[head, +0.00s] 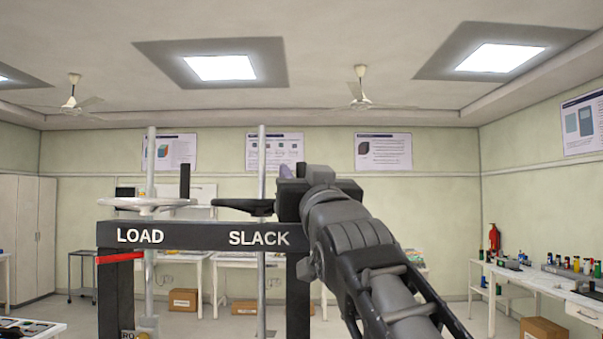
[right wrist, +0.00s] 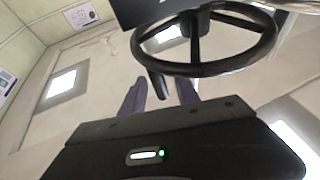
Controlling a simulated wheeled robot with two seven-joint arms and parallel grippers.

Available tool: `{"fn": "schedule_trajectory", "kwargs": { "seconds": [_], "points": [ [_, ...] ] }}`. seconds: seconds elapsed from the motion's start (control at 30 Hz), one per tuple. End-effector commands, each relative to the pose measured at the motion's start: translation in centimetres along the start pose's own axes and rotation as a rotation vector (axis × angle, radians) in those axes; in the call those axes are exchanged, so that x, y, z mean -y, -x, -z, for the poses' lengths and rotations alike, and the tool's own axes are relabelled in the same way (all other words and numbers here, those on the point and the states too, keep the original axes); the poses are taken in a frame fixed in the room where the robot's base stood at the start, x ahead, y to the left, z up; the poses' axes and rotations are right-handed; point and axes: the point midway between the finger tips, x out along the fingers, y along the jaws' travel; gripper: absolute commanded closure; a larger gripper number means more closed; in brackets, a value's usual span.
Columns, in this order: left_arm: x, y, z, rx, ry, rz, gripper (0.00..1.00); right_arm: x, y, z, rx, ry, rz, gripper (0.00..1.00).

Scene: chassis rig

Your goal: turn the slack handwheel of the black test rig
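The slack handwheel (head: 236,204) is black and lies flat above the word SLACK on the black test rig (head: 200,236). In the right wrist view the wheel (right wrist: 204,69) shows its rim, spokes and a short black handle (right wrist: 157,84) on the rim. My right gripper (head: 287,172) is at the right side of this wheel and hides part of it. In the wrist view its two purplish fingers (right wrist: 160,92) are apart, with the handle appearing in the gap between them. I cannot tell whether they touch it. My left gripper is out of view.
A light grey load handwheel (head: 143,203) with an upright black handle (head: 185,181) sits at the rig's left. Two upright metal rods (head: 262,150) pass through the rig's top beam. A side bench (head: 540,283) with bottles stands at the right. Open floor lies between.

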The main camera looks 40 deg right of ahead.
Motion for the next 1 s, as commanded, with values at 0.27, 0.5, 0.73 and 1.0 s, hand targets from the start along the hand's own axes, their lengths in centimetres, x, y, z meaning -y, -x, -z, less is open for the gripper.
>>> {"fn": "schedule_trajectory", "kwargs": {
  "seconds": [0.27, 0.5, 0.73, 1.0],
  "points": [
    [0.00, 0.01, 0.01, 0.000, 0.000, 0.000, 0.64, 0.01, 0.02, 0.01, 0.000, 0.000, 0.000, 0.86],
    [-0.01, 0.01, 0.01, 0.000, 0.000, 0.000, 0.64, 0.00, 0.03, 0.02, 0.000, 0.000, 0.000, 1.00],
    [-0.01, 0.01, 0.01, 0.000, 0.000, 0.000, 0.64, 0.00, 0.03, 0.02, 0.000, 0.000, 0.000, 1.00],
    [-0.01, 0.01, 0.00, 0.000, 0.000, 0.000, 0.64, 0.00, 0.03, 0.02, 0.000, 0.000, 0.000, 1.00]
  ]
}}
